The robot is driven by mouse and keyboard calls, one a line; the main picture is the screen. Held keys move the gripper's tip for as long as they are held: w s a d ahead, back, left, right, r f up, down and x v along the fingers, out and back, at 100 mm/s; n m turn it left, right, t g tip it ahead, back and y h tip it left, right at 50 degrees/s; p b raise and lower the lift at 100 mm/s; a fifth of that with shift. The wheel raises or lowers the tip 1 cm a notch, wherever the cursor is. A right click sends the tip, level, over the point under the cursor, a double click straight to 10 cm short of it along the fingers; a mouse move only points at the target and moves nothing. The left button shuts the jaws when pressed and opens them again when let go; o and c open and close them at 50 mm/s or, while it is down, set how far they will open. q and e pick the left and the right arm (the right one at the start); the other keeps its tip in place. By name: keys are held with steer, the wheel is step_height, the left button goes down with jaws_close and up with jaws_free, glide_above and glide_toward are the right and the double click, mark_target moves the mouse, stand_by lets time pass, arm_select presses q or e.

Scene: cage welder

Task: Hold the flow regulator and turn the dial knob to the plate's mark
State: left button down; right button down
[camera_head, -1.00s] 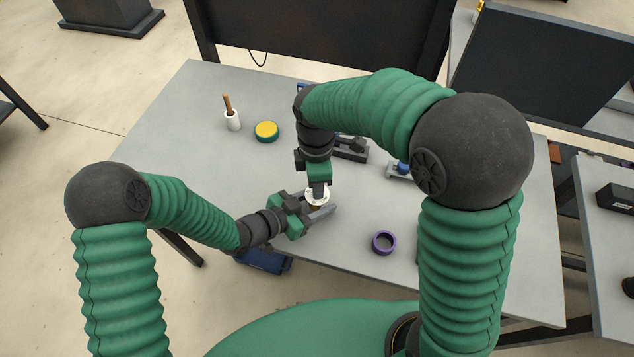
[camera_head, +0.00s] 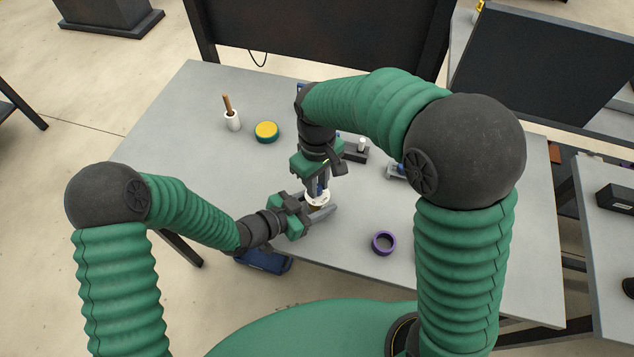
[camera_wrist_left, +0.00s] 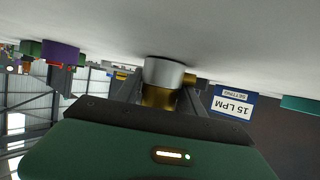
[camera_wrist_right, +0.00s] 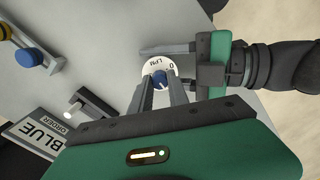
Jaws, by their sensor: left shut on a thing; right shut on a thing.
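The flow regulator has a brass body with a silver collar in the left wrist view (camera_wrist_left: 163,82). Its white dial face, marked LPM and 0, shows in the right wrist view (camera_wrist_right: 149,66). My left gripper (camera_head: 318,210) is shut on the regulator's body from the side, holding it upright. The blue dial knob (camera_wrist_right: 159,78) is on top of the dial. My right gripper (camera_wrist_right: 160,84) points down from above and is shut on the knob between its two fingers. The setting plate (camera_wrist_left: 233,104) reads 15 LPM, upside down in the left wrist view.
A purple ring (camera_head: 384,243) lies right of the grippers. A yellow-topped round item (camera_head: 266,131) and a white holder with a brown stick (camera_head: 232,119) stand back left.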

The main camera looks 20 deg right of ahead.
arm_select(q)
steer(key=shift+s+f, duration=0.15)
steer(key=shift+f, duration=0.1)
arm_select(e)
steer(key=m, duration=0.4)
steer(key=shift+m, duration=0.3)
steer(key=shift+a+m, duration=0.1)
steer(key=shift+m, duration=1.7)
steer(key=c, duration=1.3)
jaws_free()
steer(key=shift+o, duration=0.2)
step_height(320, 180, up, 12)
steer(key=shift+w+d, duration=0.2)
steer(key=shift+w, duration=0.05)
